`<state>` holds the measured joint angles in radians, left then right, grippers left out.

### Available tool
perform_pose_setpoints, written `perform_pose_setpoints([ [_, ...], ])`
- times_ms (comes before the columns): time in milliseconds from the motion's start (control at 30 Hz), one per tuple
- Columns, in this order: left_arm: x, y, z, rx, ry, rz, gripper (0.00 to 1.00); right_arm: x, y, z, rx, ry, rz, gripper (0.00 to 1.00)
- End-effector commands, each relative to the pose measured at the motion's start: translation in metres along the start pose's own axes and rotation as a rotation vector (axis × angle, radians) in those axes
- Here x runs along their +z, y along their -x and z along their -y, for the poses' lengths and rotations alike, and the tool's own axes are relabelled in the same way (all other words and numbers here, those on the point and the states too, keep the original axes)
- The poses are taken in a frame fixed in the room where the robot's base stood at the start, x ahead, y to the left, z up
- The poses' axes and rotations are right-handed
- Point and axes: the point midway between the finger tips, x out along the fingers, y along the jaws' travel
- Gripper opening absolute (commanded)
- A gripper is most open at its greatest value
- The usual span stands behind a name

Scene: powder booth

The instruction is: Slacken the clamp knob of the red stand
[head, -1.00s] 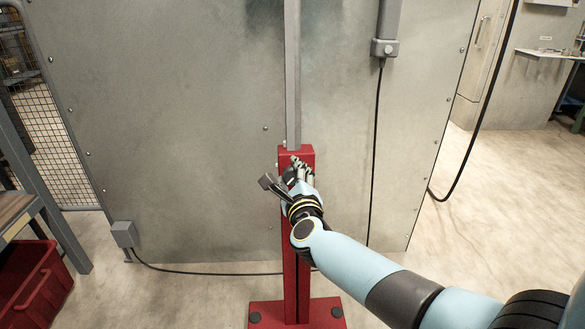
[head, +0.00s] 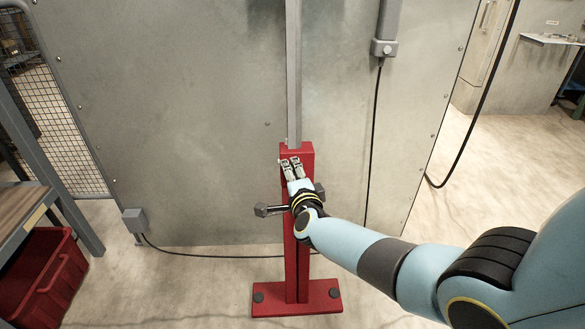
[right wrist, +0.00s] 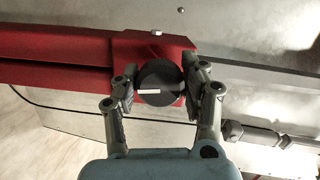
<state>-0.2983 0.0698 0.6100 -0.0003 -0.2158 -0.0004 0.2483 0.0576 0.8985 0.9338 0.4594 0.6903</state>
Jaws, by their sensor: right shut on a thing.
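The red stand (head: 304,270) stands upright against the grey metal panel, with a grey post (head: 293,80) rising from its top. Its clamp knob (right wrist: 158,80) is round and dark with a white mark that points left in the right wrist view. My right gripper (head: 291,164) is at the upper part of the stand. In the right wrist view the same gripper (right wrist: 161,86) has one finger on each side of the knob and is shut on it. In the head view the knob is hidden behind my gripper. My left gripper is in neither view.
The metal panel (head: 190,120) closes off the space behind the stand. A grey box (head: 384,47) with a hanging cable is to the right, and another cable runs low behind the stand. A red crate (head: 45,275) sits at left under a bench. The floor at right is clear.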

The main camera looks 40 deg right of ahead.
Motion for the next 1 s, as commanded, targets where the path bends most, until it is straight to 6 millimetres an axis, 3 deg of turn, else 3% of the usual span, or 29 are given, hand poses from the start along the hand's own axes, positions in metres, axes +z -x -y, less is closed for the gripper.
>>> perform_pose_setpoints([
  [333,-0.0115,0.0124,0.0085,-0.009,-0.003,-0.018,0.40,0.0009,0.0009,-0.0014,0.025,0.139,0.002,0.12],
  [867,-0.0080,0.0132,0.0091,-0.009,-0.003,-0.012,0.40,0.0010,0.0009,-0.0029,0.030,0.163,0.002,0.12],
  [900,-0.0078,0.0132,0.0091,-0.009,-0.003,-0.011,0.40,0.0010,0.0009,-0.0029,0.030,0.163,0.002,0.45],
  [1000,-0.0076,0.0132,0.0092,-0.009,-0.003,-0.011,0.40,0.0010,0.0009,-0.0027,0.029,0.163,0.002,0.58],
])
